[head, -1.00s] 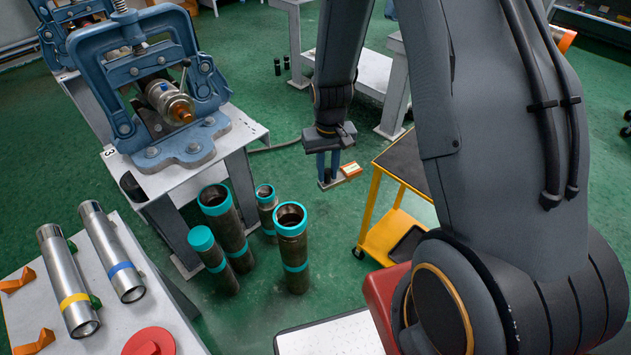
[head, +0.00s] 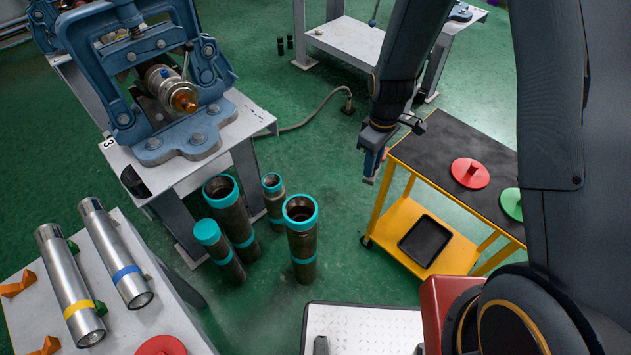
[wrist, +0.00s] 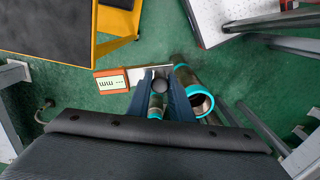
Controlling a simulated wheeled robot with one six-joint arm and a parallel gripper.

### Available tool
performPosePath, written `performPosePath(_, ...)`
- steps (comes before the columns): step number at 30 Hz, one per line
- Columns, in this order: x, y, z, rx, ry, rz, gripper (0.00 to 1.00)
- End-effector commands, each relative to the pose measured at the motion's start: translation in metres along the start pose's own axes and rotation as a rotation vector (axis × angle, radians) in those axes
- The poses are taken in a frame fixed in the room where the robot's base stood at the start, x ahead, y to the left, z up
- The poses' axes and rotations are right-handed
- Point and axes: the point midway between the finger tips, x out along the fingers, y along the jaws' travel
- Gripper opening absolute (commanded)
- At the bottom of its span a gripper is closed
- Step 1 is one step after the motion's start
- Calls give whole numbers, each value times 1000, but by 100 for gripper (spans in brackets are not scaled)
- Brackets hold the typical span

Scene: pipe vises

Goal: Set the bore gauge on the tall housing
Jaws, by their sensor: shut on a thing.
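My gripper (head: 372,166) hangs over the floor, right of the standing pipes and left of the yellow cart. In the wrist view my gripper (wrist: 161,88) is shut on the bore gauge (wrist: 113,82), which has an orange-brown body, a pale face with dark marks and a light bar. In the head view the gauge is mostly hidden. Several dark pipe housings with teal bands stand on the floor: a front one (head: 301,240), a back left one (head: 231,215), a small back one (head: 274,200) and a teal-topped one (head: 219,250). I cannot tell for certain which is the tall housing.
A blue pipe vise (head: 150,90) sits on a white stand behind the pipes. Silver tubes (head: 115,250) lie on a table at left. The yellow cart (head: 385,225) holds a red disc (head: 470,173) and a green disc (head: 512,203). A white tread-patterned plate (head: 365,325) is in front.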

Motion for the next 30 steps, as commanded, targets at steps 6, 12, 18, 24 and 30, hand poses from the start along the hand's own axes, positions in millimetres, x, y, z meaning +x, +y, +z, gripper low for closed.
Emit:
performPosePath(6,12,-40,-38,-578,0,0,0)
performPosePath(12,22,-77,-68,-1104,1,1,0)
performPosePath(18,30,-110,-89,-1538,1,1,0)
performPosePath(24,34,-127,-99,-1765,1,2,0)
performPosePath(30,38,-130,-100,-1812,1,1,0)
